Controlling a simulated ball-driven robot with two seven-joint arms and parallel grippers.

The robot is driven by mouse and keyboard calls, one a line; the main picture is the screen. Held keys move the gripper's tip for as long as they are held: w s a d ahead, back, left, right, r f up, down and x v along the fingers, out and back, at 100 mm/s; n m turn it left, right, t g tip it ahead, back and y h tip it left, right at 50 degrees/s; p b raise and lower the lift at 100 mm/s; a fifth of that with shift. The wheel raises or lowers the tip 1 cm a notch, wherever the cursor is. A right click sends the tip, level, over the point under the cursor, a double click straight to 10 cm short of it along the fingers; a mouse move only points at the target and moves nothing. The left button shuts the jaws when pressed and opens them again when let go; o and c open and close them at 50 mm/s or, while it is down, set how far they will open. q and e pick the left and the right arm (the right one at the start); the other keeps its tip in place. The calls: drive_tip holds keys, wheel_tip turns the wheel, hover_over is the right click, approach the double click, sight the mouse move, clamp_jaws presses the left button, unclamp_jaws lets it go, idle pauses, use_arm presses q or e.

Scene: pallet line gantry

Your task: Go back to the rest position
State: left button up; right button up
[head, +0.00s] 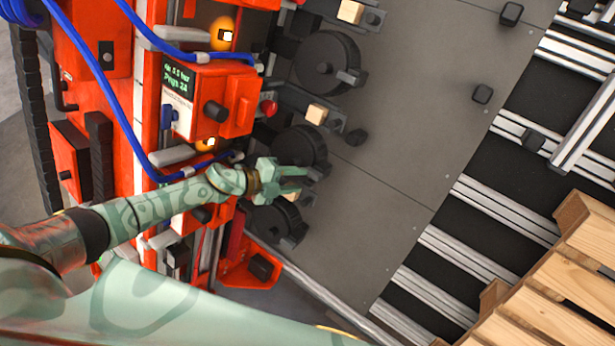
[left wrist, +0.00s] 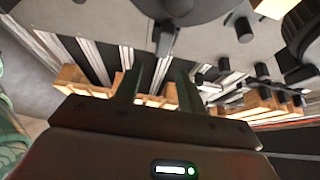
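The left wrist view also shows the two fingers of the left gripper (left wrist: 158,85) spread apart, with the floor and pallets beyond. In the head view a large pale green arm part of mine crosses the bottom edge. My right gripper is not seen in either view.
A red machine (head: 205,95) with a small display and blue hoses stands at left. Dark wheels (head: 327,64) with light blocks (head: 317,113) line its right side. A grey plate (head: 400,130) lies open at centre. A wooden pallet (head: 550,290) rests on rails at lower right.

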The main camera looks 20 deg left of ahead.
use_arm(q)
drive_tip(key=shift+v, duration=0.85)
